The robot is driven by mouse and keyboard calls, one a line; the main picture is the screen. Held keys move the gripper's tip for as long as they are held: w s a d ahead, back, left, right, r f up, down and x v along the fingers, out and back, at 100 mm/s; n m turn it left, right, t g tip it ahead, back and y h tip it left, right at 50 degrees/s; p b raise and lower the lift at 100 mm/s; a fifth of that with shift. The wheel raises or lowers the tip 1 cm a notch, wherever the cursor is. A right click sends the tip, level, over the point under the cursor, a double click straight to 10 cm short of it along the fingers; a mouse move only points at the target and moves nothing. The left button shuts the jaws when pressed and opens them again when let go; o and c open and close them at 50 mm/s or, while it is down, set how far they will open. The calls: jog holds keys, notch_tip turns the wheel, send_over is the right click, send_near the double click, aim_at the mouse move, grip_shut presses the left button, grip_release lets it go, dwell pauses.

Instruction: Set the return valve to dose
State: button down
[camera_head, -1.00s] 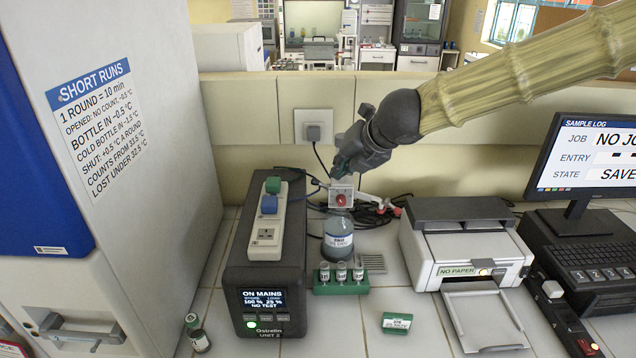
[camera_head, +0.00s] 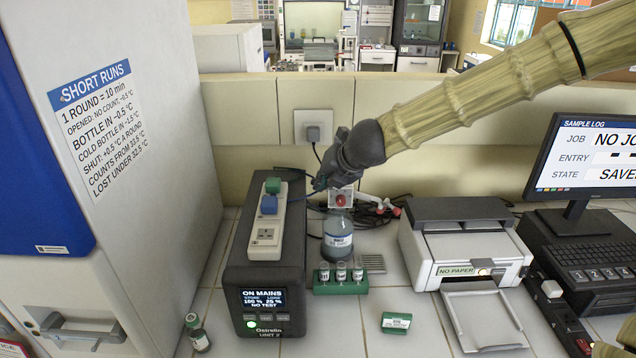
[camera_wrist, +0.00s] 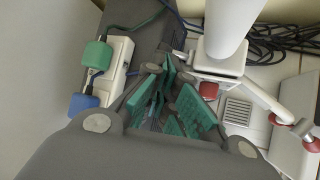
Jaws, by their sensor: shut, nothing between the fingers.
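A white valve-like fitting with a red round knob (camera_head: 341,201) stands above the bottle (camera_head: 338,240) in the head view. In the wrist view the white fitting (camera_wrist: 218,62) has a red part (camera_wrist: 208,90) on its near face, and a white arm with red ends (camera_wrist: 284,118) runs off to the right. I cannot read a dose mark or the valve's setting. My gripper (camera_head: 322,183) is just left of and above the red knob. In the wrist view my gripper's green-padded fingers (camera_wrist: 176,100) are beside the fitting's left side, shut and empty.
A power strip (camera_head: 266,225) with blue and green plugs lies on the dark power unit (camera_head: 262,310) to the left. A green rack of vials (camera_head: 341,285) stands before the bottle. Cables (camera_head: 372,212) lie behind. A printer (camera_head: 468,245) stands right.

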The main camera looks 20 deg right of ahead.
jog(key=shift+x, duration=1.5)
jog(key=shift+a+f+n+h+p, duration=0.1)
jog(key=shift+a+n+h+p, duration=0.2)
jog(key=shift+h+p, duration=0.65)
jog(key=f+n+h, duration=0.1)
jog(key=h, duration=0.1)
jog(key=a+f+g+h+p, duration=0.1)
jog(key=h, duration=0.1)
jog(key=f+n+g+h+p, duration=0.1)
jog(key=h, duration=0.1)
jog(key=shift+w+a+f+n+h, duration=0.15)
jog(key=shift+w+a+n+h, duration=0.1)
jog(key=shift+w+n, duration=0.05)
jog(key=shift+d, duration=0.1)
jog(key=shift+p, duration=0.3)
jog(key=shift+r+p, duration=0.3)
jog(key=shift+r, duration=0.55)
